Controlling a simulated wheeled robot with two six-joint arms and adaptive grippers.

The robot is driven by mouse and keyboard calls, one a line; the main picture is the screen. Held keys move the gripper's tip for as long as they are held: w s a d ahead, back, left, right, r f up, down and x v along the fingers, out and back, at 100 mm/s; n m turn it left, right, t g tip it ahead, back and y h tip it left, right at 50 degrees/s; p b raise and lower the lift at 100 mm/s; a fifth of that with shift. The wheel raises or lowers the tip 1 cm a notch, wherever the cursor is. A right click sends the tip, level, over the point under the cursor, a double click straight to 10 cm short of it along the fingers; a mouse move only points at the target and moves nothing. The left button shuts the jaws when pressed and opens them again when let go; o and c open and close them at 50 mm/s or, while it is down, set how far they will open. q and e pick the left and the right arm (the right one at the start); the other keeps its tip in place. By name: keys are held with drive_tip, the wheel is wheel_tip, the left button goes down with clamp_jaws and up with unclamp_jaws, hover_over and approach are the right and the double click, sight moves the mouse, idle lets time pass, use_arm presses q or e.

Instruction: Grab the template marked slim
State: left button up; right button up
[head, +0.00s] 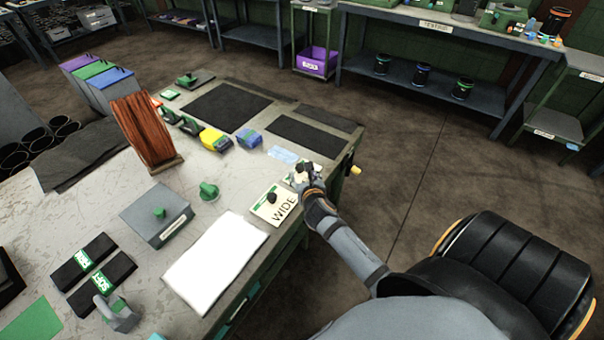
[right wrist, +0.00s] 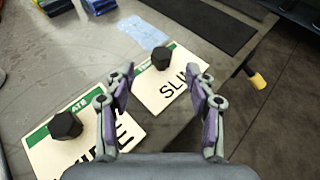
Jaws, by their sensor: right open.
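The slim template (right wrist: 168,90) is a cream card with a green top band, a black knob and the letters "SLI" showing. In the right wrist view it lies flat on the table between and beyond my open fingers (right wrist: 160,76). The right finger covers the end of its word. In the head view my right gripper (head: 304,176) hides most of it. The wide template (head: 270,206) lies to its left, also with a black knob. It also shows in the right wrist view (right wrist: 62,152), partly behind my left finger. My left gripper is not in view.
A white sheet (head: 215,262) and a grey block with a green knob (head: 157,214) lie on the table (head: 105,215). A light blue sheet (right wrist: 143,32) lies beyond the templates. A yellow-tipped handle (right wrist: 257,80) sticks out from the table's edge.

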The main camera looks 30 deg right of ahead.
sight(300, 166)
drive_tip(key=x, duration=0.8)
drive_tip(key=shift+d, duration=0.15)
drive_tip(key=shift+s, duration=0.15)
drive_tip(key=shift+r, duration=0.1)
drive_tip(key=shift+c, duration=1.3)
clamp_jaws()
